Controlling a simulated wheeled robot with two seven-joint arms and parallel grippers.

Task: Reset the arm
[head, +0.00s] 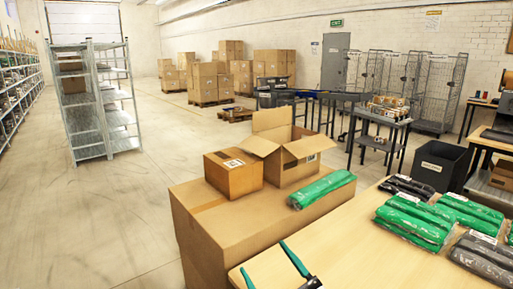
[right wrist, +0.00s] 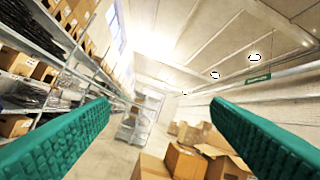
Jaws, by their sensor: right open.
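My right gripper (head: 263,256) shows at the bottom of the head view, its two teal fingers spread apart with nothing between them. It is over the near left corner of the wooden table (head: 350,245). In the right wrist view my right gripper (right wrist: 160,102) is also open and empty. It points up and out across the hall, with the ceiling and shelves beyond. My left gripper is not in view.
A large carton (head: 205,232) beside the table bears a closed box (head: 233,176), an open box (head: 290,172) and a green packet (head: 322,189). Several green packets (head: 412,222) and dark ones lie on the table's right. The table's near left part is clear.

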